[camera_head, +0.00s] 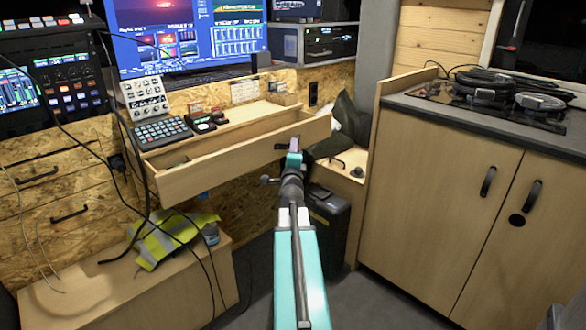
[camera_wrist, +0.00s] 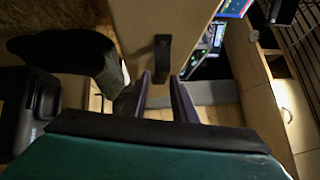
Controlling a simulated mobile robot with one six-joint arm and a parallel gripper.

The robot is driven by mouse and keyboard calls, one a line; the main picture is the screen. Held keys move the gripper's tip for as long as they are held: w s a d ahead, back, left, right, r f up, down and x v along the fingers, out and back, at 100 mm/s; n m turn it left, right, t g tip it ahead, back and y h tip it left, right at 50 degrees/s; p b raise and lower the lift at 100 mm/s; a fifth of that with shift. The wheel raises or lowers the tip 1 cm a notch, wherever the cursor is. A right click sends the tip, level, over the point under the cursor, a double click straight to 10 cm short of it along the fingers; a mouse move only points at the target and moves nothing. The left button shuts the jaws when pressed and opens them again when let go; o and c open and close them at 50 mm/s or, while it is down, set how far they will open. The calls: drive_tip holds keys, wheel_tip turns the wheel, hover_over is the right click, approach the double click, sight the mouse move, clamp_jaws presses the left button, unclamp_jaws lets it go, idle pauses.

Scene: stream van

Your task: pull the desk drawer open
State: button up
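The desk drawer (camera_head: 235,162) is a pale wooden drawer under the desk. It stands out from the desk, with part of its inside showing in the head view. Its wooden front (camera_wrist: 185,15) fills the top middle of the wrist view. My gripper (camera_head: 293,147) is at the right part of the drawer front. In the wrist view its two fingers (camera_wrist: 163,85) are apart, with the handle's lower end at the gap between the tips. I cannot tell whether they touch it.
A black case (camera_head: 327,215) stands on the floor right of my arm. A cabinet (camera_head: 440,200) with headphones on top is at the right. A low wooden box (camera_head: 130,290) with a yellow vest is at lower left.

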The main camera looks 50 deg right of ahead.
drive_tip(key=p+v, duration=0.2)
drive_tip(key=v, duration=0.2)
drive_tip(key=shift+s+a, duration=0.2)
drive_tip(key=shift+a, duration=0.1)
drive_tip(key=shift+s+a+p, duration=0.25)
drive_tip(key=shift+a+p, duration=0.05)
drive_tip(key=shift+p, duration=0.95)
drive_tip(key=a+p, duration=0.1)
drive_tip(key=p, duration=0.2)
drive_tip(key=shift+s, duration=0.3)
drive_tip(key=shift+s+a+f+p, duration=0.1)
drive_tip(key=shift+a+p, duration=0.05)
drive_tip(key=shift+p, duration=0.7)
drive_tip(key=p, duration=0.5)
drive_tip(key=shift+s+a+f, duration=0.1)
drive_tip(key=shift+s+a, duration=0.2)
drive_tip(key=shift+a, duration=0.05)
drive_tip(key=p+v, duration=0.1)
drive_tip(key=p, duration=0.5)
drive_tip(key=shift+s+a, duration=0.2)
drive_tip(key=shift+a, duration=0.15)
